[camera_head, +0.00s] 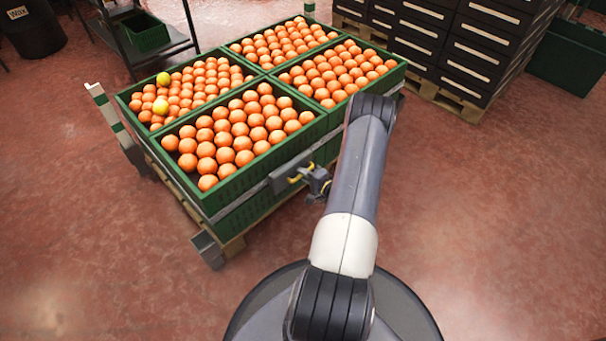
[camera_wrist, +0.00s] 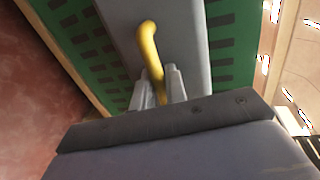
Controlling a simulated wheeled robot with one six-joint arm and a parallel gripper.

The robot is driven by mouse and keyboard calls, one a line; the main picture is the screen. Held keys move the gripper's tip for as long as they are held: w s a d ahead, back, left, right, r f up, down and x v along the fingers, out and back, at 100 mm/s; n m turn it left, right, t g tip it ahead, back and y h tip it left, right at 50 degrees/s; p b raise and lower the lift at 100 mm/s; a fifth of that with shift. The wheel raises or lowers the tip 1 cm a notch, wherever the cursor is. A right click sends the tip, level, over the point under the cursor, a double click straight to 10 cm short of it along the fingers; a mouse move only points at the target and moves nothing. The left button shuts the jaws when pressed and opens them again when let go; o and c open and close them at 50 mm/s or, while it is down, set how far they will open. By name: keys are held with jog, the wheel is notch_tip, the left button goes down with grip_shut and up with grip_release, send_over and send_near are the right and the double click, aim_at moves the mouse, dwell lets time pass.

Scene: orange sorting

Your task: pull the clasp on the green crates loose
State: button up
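The clasp is a grey plate (camera_head: 284,178) with a yellow handle (camera_head: 296,179), on the near right side of the green crates (camera_head: 236,190). A grey strap runs along the crate side to the plate. In the wrist view the yellow handle (camera_wrist: 149,45) curves out from the grey plate (camera_wrist: 185,35) and down between my fingertips. My gripper (camera_head: 308,177) is at the handle; in the wrist view its two fingers (camera_wrist: 160,88) stand close against both sides of the handle, shut on it. The handle's lower end is hidden behind the gripper body.
The crates hold oranges and stand on a wooden pallet (camera_head: 234,246); two yellow-green fruits lie at the left. A grey corner post (camera_head: 208,249) stands at the front. Dark stacked crates (camera_head: 470,45) are behind right. The red floor at the right is clear.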

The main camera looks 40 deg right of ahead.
grip_shut()
